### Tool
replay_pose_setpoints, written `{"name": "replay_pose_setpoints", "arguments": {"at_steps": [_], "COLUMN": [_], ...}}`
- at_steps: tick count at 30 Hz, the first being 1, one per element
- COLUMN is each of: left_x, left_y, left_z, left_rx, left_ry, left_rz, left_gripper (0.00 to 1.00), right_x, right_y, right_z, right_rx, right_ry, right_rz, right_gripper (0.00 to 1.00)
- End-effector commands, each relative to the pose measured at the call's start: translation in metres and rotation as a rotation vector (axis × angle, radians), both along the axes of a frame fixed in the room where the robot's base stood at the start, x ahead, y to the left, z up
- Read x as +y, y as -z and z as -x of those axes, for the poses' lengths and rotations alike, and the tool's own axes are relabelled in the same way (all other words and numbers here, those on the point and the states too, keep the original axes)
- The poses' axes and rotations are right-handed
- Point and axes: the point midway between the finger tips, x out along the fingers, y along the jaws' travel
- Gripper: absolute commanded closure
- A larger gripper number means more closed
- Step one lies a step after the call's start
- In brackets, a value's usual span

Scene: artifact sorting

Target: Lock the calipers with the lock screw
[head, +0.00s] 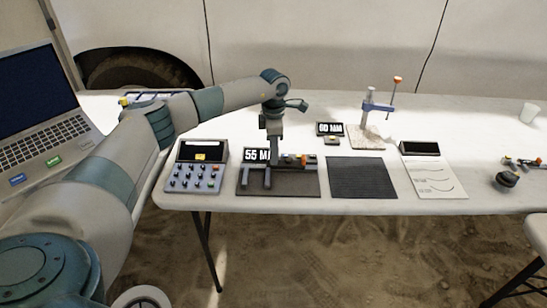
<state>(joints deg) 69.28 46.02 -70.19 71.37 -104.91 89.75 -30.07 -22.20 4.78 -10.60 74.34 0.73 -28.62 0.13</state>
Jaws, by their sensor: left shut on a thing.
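The grey calipers (247,178) lie on a dark mat (297,188) at the table's front edge, with their jaws toward me. A small orange part (303,159) shows at their right end; I cannot tell whether it is the lock screw. My left gripper (276,158) points straight down over the middle of the calipers and is shut on them. Its fingers hide the part they hold. A sign reading "55 M", its right end covered by my gripper, stands behind the calipers. My right gripper is not in view.
A calculator-like keypad box (193,178) stands left of the mat, and an empty dark mat (361,178) lies to the right. Behind are a "60 MM" sign (329,129) and a clamp stand (370,105). A paper sheet (436,181) and a laptop (40,100) flank these.

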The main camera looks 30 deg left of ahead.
Motion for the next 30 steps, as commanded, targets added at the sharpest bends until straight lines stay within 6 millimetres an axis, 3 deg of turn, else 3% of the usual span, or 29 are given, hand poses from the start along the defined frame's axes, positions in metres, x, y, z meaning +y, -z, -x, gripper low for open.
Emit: {"name": "replay_pose_setpoints", "arguments": {"at_steps": [12, 30], "left_x": [0.001, 0.001], "left_y": [-0.001, -0.002], "left_z": [-0.001, -0.001], "left_rx": [-0.005, -0.004], "left_ry": [0.282, 0.341], "left_rz": [-0.001, 0.000], "left_gripper": [1.00, 1.00], "right_x": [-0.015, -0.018], "right_y": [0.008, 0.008], "right_z": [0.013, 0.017], "right_rx": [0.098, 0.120], "right_ry": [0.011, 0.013], "right_rz": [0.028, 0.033], "right_gripper": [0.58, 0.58]}}
